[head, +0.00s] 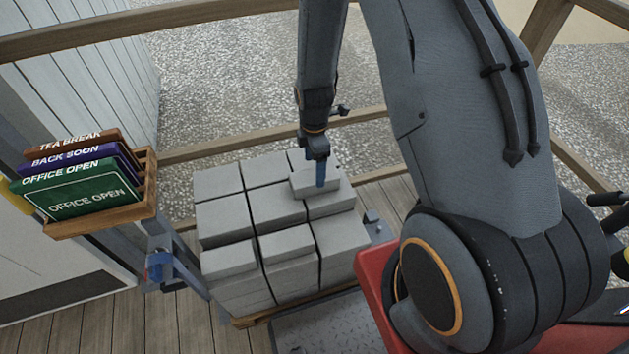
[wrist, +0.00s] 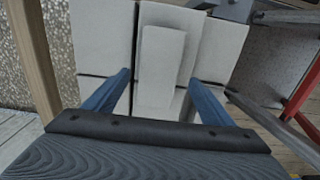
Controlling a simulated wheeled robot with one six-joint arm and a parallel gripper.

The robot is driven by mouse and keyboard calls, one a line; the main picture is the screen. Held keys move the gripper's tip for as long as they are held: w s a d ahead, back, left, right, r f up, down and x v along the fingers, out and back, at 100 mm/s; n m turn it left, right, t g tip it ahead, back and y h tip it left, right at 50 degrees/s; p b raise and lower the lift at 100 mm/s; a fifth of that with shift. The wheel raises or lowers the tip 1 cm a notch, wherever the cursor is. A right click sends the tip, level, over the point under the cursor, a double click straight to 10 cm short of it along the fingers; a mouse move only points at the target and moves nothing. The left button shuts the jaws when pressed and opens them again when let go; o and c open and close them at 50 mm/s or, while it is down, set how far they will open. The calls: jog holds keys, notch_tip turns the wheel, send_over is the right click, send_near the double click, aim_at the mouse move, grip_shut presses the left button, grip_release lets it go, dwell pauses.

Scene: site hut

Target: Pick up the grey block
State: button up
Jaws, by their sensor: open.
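A small grey block (head: 305,183) lies on top of a stack of larger grey blocks (head: 225,222), at the stack's far right part in the head view. In the wrist view the small block (wrist: 163,55) lies lengthwise, ahead of and between the two blue fingers. My gripper (head: 320,180) points down at the block in the head view and hides part of it. My gripper (wrist: 159,78) is open, with a gap between each finger and the block's sides. I cannot tell its exact height over the block. A second small grey block (head: 286,244) lies on the stack nearer the front.
The stack stands on a wooden pallet (head: 248,320) on a plank floor. A wooden rack (head: 102,219) of office signs stands at the left. Wooden rails (head: 200,148) run behind the stack. A red part (head: 375,285) is close on the right.

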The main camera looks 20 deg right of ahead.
aim_at(314, 175)
jog(key=shift+w+f+p, duration=0.1)
jog(key=shift+f+p, duration=0.45)
jog(key=shift+f, duration=2.75)
jog(key=shift+r, duration=0.1)
grip_shut()
